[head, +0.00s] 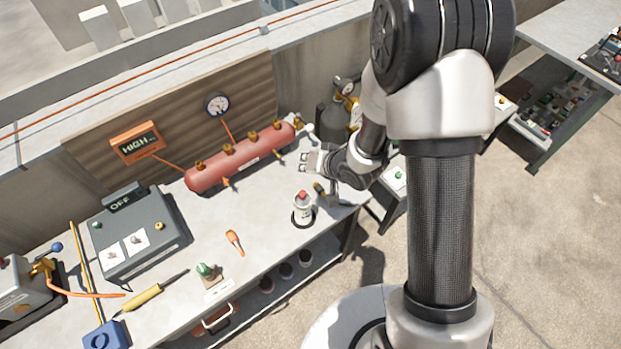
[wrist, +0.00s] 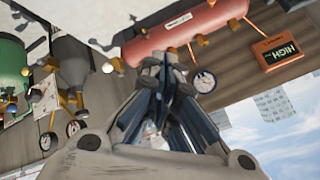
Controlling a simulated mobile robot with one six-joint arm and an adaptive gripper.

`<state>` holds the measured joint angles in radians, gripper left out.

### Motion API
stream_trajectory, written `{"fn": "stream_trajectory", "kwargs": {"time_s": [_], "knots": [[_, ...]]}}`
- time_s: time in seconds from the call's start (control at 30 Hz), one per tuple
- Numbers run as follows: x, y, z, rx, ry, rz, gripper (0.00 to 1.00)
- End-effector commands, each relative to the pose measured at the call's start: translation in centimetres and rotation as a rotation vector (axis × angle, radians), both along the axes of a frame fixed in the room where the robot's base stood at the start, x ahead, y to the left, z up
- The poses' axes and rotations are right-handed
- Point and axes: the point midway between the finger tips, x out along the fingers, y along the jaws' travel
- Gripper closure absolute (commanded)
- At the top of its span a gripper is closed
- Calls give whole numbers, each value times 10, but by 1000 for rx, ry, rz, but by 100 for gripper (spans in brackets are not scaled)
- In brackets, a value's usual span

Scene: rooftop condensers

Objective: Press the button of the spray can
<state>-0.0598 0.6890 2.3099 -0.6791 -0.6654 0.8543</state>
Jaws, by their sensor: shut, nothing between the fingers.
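The spray can (head: 304,210) is white with a red top button (head: 302,195). It stands upright on the grey bench (head: 265,265), near the right end, with a dark ring around its base. My gripper (head: 306,161) is above the can in the head picture, apart from it, with its fingers toward the left. In the wrist view my gripper (wrist: 165,62) shows its fingers together with nothing between them. I cannot make out the can in the wrist view.
A red manifold (head: 240,158) with brass valves lies along the back of the bench, near my gripper. A dark gas cylinder (head: 330,122) stands at the right. A grey OFF box (head: 135,240), a screwdriver (head: 150,293) and an orange-handled tool (head: 234,240) are further left.

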Motion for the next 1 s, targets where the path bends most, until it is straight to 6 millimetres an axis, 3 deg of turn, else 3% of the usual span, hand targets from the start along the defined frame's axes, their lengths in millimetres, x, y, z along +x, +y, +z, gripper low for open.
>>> {"fn": "stream_trajectory", "kwargs": {"time_s": [0.2,0.67,1.0], "knots": [[-4,10,-7,47,11,9,100],[-4,10,-13,44,11,9,100],[-4,10,-53,44,11,9,100]]}}
